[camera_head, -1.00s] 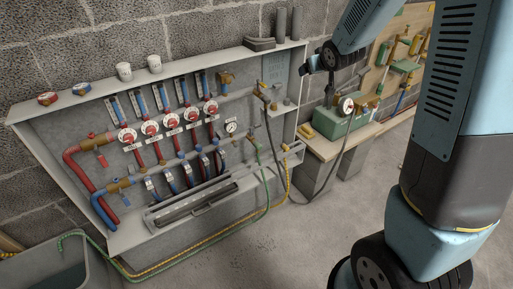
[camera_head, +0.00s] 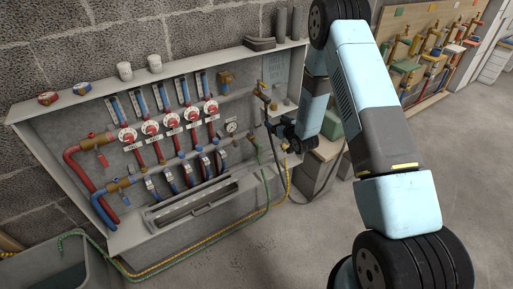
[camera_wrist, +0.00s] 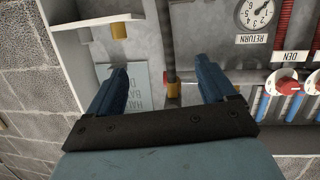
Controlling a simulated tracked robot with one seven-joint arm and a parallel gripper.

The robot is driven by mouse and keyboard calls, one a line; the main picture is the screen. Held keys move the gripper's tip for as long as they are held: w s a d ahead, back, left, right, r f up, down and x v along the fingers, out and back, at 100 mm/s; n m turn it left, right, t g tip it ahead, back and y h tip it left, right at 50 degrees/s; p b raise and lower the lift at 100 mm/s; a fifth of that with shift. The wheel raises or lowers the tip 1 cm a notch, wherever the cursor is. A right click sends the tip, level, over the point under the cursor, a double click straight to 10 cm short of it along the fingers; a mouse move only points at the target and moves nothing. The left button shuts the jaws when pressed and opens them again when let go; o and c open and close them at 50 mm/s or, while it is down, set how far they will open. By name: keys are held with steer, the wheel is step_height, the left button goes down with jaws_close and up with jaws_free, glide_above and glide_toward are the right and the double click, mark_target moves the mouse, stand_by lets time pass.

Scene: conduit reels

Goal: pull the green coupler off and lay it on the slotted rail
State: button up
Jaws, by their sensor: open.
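A green hose (camera_head: 267,188) rises to the lower right of the grey pipe panel. A small green fitting (camera_head: 257,148) shows at its upper end, too small to make out clearly as the coupler. My gripper (camera_head: 271,125) is in front of the panel's right side, close to that fitting. In the wrist view my gripper (camera_wrist: 161,68) is open, with a dark upright pipe (camera_wrist: 166,35) and a brass fitting (camera_wrist: 174,90) seen between its fingers. No green part shows there. A long slotted ledge (camera_head: 192,205), perhaps the rail, runs along the panel's lower front.
A yellow hose (camera_head: 287,180) hangs right of the green one. A pressure gauge (camera_head: 231,127) and several red-handled valves (camera_head: 171,122) are left of my gripper. A green box (camera_head: 332,124) stands on the bench at right. The floor in front is open.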

mark_target(260, 148)
steer(key=s+a+f+y, duration=0.1)
steer(key=s+f, duration=0.3)
steer(key=f, duration=0.3)
steer(key=s+a+f+t+y, duration=0.1)
steer(key=s+a+f+y, duration=0.1)
steer(key=f, duration=0.5)
steer(key=shift+s+f, duration=0.4)
steer(key=shift+s, duration=0.45)
steer(key=shift+w, duration=0.1)
steer(key=shift+x, duration=4.4)
jaws_close()
steer(key=shift+d, duration=0.1)
steer(key=shift+v, duration=2.95)
